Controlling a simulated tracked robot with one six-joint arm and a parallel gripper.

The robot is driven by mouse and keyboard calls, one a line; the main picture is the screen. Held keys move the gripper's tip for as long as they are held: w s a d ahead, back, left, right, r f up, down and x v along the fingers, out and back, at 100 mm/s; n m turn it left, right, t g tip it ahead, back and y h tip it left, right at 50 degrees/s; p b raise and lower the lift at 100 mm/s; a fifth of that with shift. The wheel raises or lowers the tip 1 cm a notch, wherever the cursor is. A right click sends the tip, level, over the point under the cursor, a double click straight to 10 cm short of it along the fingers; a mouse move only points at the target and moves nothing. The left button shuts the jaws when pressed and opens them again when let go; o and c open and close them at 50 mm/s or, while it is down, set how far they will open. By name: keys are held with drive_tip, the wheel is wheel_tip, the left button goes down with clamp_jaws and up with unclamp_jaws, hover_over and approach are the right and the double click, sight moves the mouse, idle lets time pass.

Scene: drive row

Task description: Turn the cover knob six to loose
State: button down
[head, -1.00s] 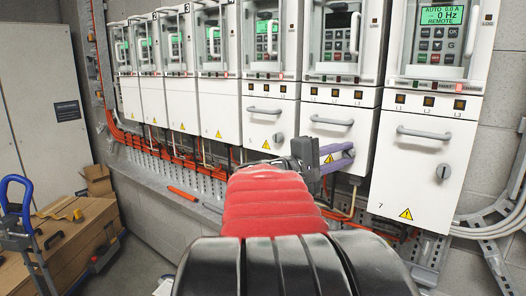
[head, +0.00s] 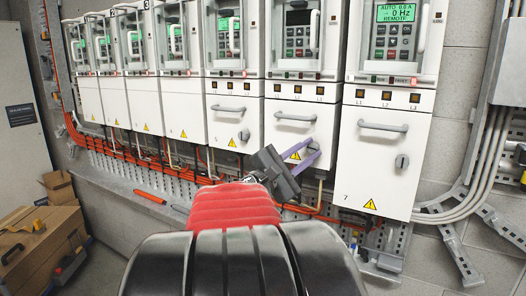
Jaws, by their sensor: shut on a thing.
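Cover six (head: 298,108) is the white drive cover with a grey bar handle, second from the right. It appears closed. My gripper (head: 311,151) is at the lower right of this cover, its purple fingers tilted up to the right. The fingers are shut on the knob of cover six. The knob is mostly hidden between them, so its slot and exact angle cannot be read. A yellow warning triangle on cover six is partly behind the fingers.
Cover seven (head: 382,160) is just right of my gripper, with its own knob (head: 402,162) and handle. Cover five (head: 232,122) is to the left. Orange cables and a perforated rail run below. Grey conduits (head: 470,165) are at the right, a wooden crate (head: 35,260) at lower left.

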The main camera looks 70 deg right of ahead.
drive_tip(key=c, duration=1.5)
unclamp_jaws()
drive_tip(key=shift+w+a, duration=0.1)
drive_tip(key=shift+v, duration=6.8)
drive_tip(key=shift+w+f, duration=0.1)
